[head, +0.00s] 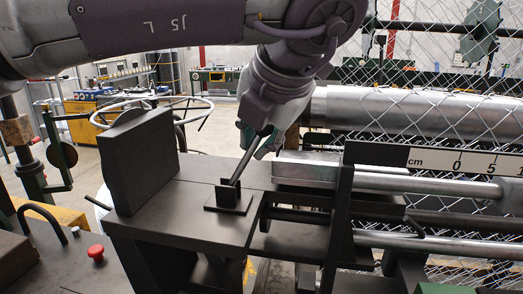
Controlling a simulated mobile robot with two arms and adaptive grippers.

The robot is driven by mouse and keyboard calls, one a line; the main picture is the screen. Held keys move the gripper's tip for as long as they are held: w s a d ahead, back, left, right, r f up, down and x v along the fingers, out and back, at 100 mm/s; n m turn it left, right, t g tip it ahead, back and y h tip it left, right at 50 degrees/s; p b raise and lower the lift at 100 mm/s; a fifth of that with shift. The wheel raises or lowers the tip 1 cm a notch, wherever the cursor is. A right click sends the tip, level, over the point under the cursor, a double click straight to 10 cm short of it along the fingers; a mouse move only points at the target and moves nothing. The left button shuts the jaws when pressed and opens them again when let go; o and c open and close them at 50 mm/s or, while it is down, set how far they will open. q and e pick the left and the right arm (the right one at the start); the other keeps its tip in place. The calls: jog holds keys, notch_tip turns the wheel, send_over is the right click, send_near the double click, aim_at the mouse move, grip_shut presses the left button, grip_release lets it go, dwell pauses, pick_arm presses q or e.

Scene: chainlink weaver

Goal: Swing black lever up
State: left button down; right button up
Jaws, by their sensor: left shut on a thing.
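The black lever (244,164) rises from a small black bracket and base plate (229,199) on the dark machine table. It is tilted, leaning up and to the right. My left gripper (263,142) comes down from above and is shut on the lever's upper end. The fingers hide the lever's tip. My right gripper is not in view.
A thick dark upright block (139,160) stands left of the lever. Right of it are a metal bar (304,170), a cm scale (470,163), a large steel roller (410,110) and chain-link mesh. A red button (96,252) is at lower left.

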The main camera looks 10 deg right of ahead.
pick_arm(q)
jog(key=a+h+b, duration=0.1)
jog(key=b, duration=0.1)
jog(key=w+a+r+n+g+h+b, duration=0.1)
jog(key=h, duration=0.1)
jog(key=shift+w+a+r+b, duration=0.15)
jog(key=shift+a+b, duration=0.2)
jog(key=shift+a, duration=0.05)
jog(key=shift+w+a+r+n+g+h+b, duration=0.1)
jog(key=shift+w+a+n+g+h+b, duration=0.2)
jog(key=shift+a+h+b, duration=0.5)
jog(key=a+h+b, duration=0.1)
jog(key=w+a+n+g+h+b, duration=0.1)
jog(key=a+h+b, duration=0.1)
jog(key=w+a+f+h+b, duration=0.1)
jog(key=h, duration=0.1)
jog(key=shift+a+n+g, duration=0.3)
jog(key=shift+a+g, duration=0.05)
jog(key=shift+g, duration=0.05)
jog(key=shift+b, duration=0.3)
jog(key=shift+w+a+f, duration=0.1)
jog(key=shift+a+f, duration=0.1)
jog(key=shift+a, duration=0.1)
